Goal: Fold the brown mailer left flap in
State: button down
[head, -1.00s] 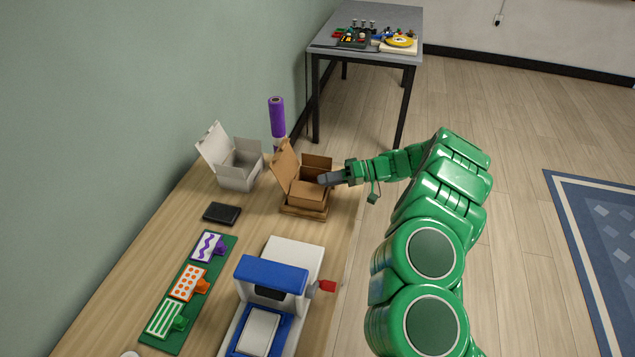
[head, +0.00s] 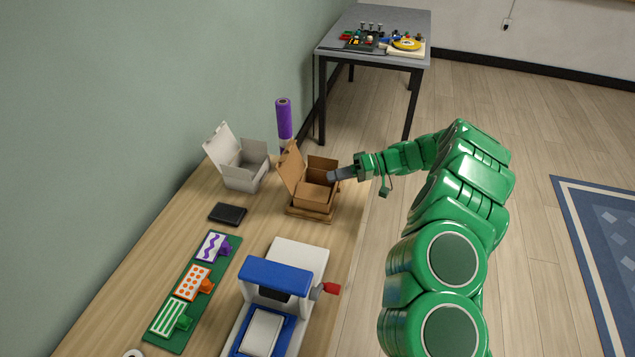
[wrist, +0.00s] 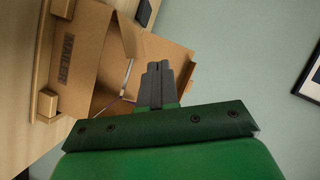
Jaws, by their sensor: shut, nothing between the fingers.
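The brown mailer (head: 312,196) is an open cardboard box on a wooden tray (head: 311,215) on the bench. Its tall lid (head: 290,167) stands up at the left in the head view, and a flap (head: 321,165) stands at the back. In the wrist view the printed mailer front (wrist: 78,68) fills the left side. My gripper (head: 333,176) is shut and empty at the right side of the mailer, close to its rim. In the wrist view the gripper (wrist: 158,68) lies over the box opening. I cannot tell whether it touches the cardboard.
A white open box (head: 243,172) stands left of the mailer. A purple roll (head: 284,118) stands behind. A black pad (head: 227,214), a green stamp board (head: 194,290) and a blue and white press (head: 276,295) with a red handle lie in front. A grey table (head: 398,22) is farther back.

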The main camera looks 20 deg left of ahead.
jog(key=s+a+r+n+t+h, duration=0.3)
jog(key=s+a+n+h, duration=0.2)
jog(key=s+a+h, duration=0.65)
jog(key=n+t+h, duration=0.2)
jog(key=n+t, duration=0.1)
jog(key=t, duration=0.6)
send_near(314, 186)
jog(key=shift+x, duration=3.45)
jog(key=shift+w+d+h, duration=0.1)
jog(key=shift+w+h, duration=0.05)
jog(key=shift+h, duration=0.1)
jog(key=shift+w+f+g, duration=0.2)
jog(key=shift+w+g, duration=0.1)
jog(key=shift+g, duration=0.4)
jog(key=shift+w+f+g, duration=0.2)
jog(key=shift+w+g, duration=0.1)
jog(key=shift+g, duration=0.4)
jog(key=shift+w+f+g, duration=0.25)
jog(key=shift+g, duration=0.5)
jog(key=shift+w+f+g, duration=0.25)
jog(key=shift+g, duration=0.5)
jog(key=shift+f, duration=0.1)
